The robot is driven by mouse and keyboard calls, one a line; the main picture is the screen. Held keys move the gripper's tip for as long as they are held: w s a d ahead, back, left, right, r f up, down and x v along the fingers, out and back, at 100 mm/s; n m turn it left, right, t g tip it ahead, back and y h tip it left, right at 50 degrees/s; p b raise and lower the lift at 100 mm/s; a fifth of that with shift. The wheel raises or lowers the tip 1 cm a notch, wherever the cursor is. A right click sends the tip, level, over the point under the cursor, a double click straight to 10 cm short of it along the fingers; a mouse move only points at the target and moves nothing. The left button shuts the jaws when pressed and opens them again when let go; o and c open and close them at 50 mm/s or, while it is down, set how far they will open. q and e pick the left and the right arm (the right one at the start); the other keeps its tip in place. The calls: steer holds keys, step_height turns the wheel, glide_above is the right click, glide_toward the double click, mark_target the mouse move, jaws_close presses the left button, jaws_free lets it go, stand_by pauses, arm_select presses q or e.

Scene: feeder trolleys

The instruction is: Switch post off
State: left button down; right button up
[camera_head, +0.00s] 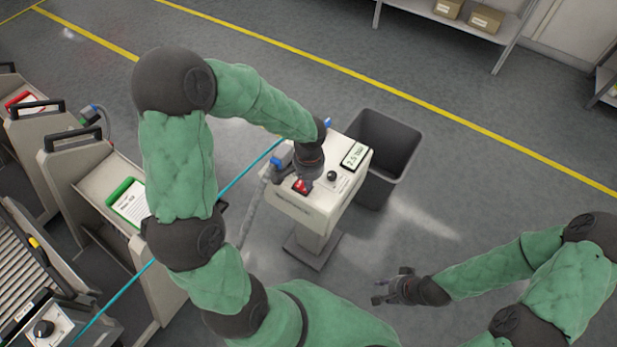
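The post (304,209) is a light grey pedestal unit in the middle of the view. Its top carries a lit display (355,155) that seems to read 2.5 bar, a black knob (332,175) and a red switch (302,186). My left gripper (304,177) points down over the post's top, right at the red switch; I cannot tell whether it touches it. Its fingers are small and partly hidden by my own wrist. My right gripper (380,290) is low at the right of the post, apart from it, with fingers spread and nothing between them.
A dark open bin (396,143) stands just behind the post at the right. Feeder trolleys (105,185) and a roller conveyor (20,270) fill the left side.

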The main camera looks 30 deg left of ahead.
arm_select(q)
steer(key=shift+f, duration=0.35)
